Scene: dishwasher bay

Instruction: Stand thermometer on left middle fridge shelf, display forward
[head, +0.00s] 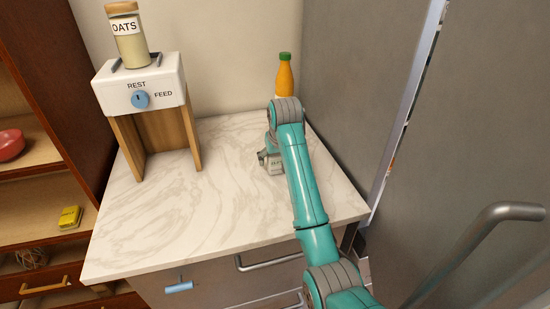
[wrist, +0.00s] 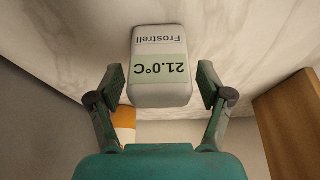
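The thermometer (wrist: 160,88), a small white block with a green-tinted display reading 21.0°C and the word Frostrell, appears upside down in the wrist view. It rests on the marble counter (head: 190,220). My gripper (wrist: 160,86) is open, with one finger on each side of it and a visible gap at both sides. In the head view the thermometer (head: 276,169) is small and partly hidden by my gripper and arm. The grey fridge front (head: 480,120) is at the right. Its shelves are hidden apart from a narrow strip at the door's edge.
An orange bottle (head: 285,76) with a green cap stands behind my arm. A feeder (head: 140,85) with an oats jar (head: 129,38) stands at the counter's back left. Open wooden shelves (head: 45,165) are at far left. The counter's front left is clear.

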